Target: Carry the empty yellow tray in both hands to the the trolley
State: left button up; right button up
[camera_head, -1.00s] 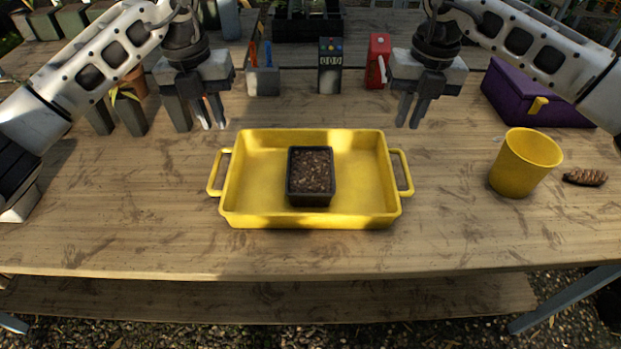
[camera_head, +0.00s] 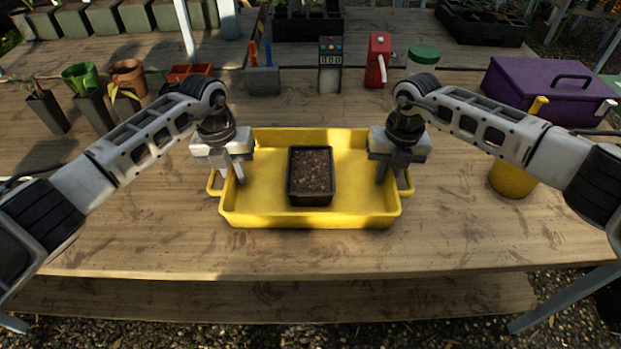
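The yellow tray (camera_head: 262,219) lies on the wooden table, with a handle at each end. It is not empty: a black pot of dark soil (camera_head: 310,183) stands in its middle. My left gripper (camera_head: 232,179) points down at the tray's left end, by the left handle. My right gripper (camera_head: 391,177) points down at the right end, by the right handle. The fingers overlap the tray's end walls in the picture; I cannot tell whether they are open or shut, or whether they touch. I cannot make out a trolley.
A yellow cup (camera_head: 511,181) stands right of the tray, partly behind my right arm. A purple box (camera_head: 535,92) is at the right. A counter device (camera_head: 330,68) and a red dispenser (camera_head: 378,60) stand behind the tray. The table (camera_head: 310,255) in front is clear.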

pick_arm(q)
jog(key=shift+f, duration=0.1)
pick_arm(e)
jog(key=shift+f, duration=0.1)
pick_arm(q)
grip_shut()
pick_arm(e)
grip_shut()
